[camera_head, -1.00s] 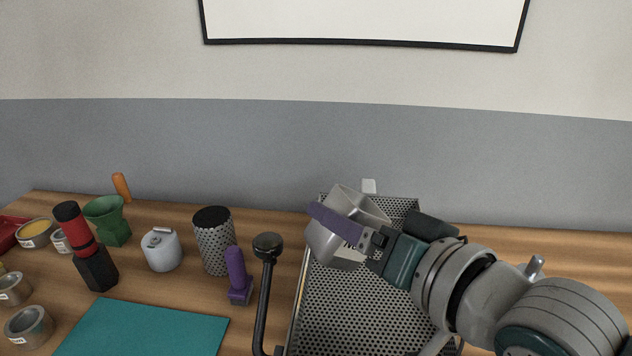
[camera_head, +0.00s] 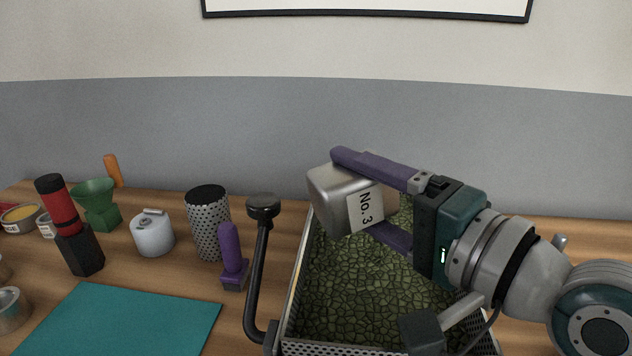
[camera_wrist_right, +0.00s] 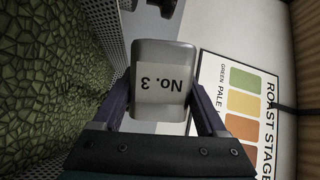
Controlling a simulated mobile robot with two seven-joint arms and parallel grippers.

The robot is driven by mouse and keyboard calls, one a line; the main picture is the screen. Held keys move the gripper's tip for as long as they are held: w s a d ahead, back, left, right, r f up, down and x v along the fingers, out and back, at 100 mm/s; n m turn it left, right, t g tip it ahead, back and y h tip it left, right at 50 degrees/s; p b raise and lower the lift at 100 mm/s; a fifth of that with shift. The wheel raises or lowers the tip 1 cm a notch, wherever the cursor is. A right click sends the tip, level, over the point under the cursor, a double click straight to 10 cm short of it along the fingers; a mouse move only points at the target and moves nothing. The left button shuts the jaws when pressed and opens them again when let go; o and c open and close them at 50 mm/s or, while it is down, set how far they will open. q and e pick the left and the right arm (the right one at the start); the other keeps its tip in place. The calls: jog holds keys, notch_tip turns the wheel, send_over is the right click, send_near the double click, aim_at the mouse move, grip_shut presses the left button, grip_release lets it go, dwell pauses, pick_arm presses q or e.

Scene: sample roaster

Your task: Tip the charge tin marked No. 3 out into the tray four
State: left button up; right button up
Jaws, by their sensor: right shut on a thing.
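My right gripper (camera_head: 366,192) is shut on the grey metal tin marked No. 3 (camera_head: 328,198), with one purple finger on either side. It holds the tin tipped above the back part of the perforated tray (camera_head: 298,270). The tin's mouth is turned out of sight, so its inside is hidden. Green beans (camera_head: 370,280) cover the tray floor. In the right wrist view the tin (camera_wrist_right: 165,56) sits between the fingers with its label upside down, and the beans (camera_wrist_right: 45,80) lie to the left. My left gripper is not in view.
A black lever with a knob (camera_head: 263,207) rises at the tray's left side. Left of it stand a purple-handled tool (camera_head: 231,250), a perforated cylinder (camera_head: 208,225), a white canister (camera_head: 152,233) and a green funnel cup (camera_head: 97,200). A teal mat (camera_head: 125,320) lies in front.

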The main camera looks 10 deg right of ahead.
jog(key=shift+d+f+m+t+y+b, duration=0.15)
jog(key=shift+d+f+m+t+b, duration=0.1)
jog(key=shift+m+b, duration=0.75)
jog(key=shift+d+f+m+t+y+b, duration=0.2)
jog(key=shift+m+b, duration=0.5)
jog(key=shift+b, duration=0.5)
jog(key=m, duration=0.1)
jog(key=m+b, duration=0.1)
jog(key=t+b, duration=0.1)
jog(key=shift+w+d+r+m, duration=0.15)
jog(key=shift+d+r+m, duration=0.1)
jog(key=shift+d+m, duration=0.15)
jog(key=shift+d+r+m+t+b, duration=0.15)
jog(key=shift+r+m+t+b, duration=0.15)
jog(key=shift+m+b, duration=0.35)
notch_tip(320, 180, up, 3)
jog(key=p, duration=0.3)
jog(key=shift+r, duration=0.1)
